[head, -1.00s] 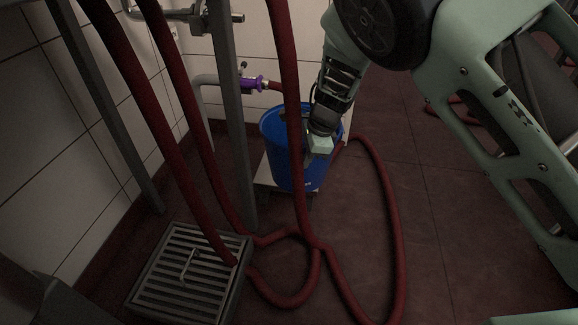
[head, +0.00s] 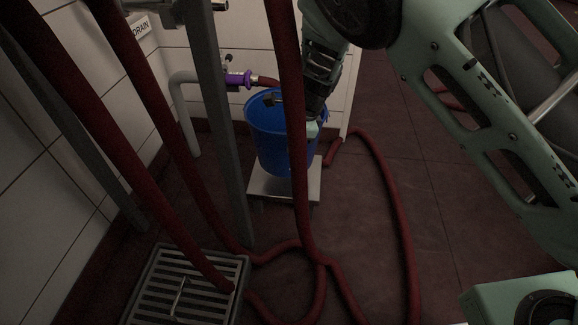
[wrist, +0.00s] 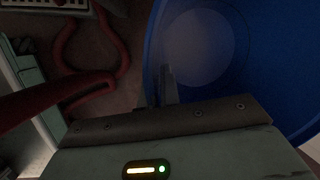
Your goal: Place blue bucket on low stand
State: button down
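The blue bucket (head: 268,135) is upright at the wall in the head view, partly behind a hanging red hose. The low stand (head: 262,189), a pale flat platform, shows below the bucket. The bucket's base appears slightly above the platform; the exact gap cannot be told. My gripper (head: 311,130) is at the bucket's right rim, its fingers mostly hidden there. In the wrist view, the bucket fills the right side, and my gripper (wrist: 167,88) has a finger against its wall at the rim. It appears shut on that wall.
Red hoses (head: 400,220) hang down and loop over the dark floor. A grey post (head: 222,130) stands left of the bucket. A purple valve (head: 238,80) is behind it. A floor drain grate (head: 190,285) lies at front left. Floor at right is fairly clear.

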notch_tip(320, 180, down, 7)
jog(key=b, duration=0.4)
jog(key=shift+f, duration=0.2)
jog(key=c, duration=1.6)
grip_release()
jog(key=shift+f, duration=0.1)
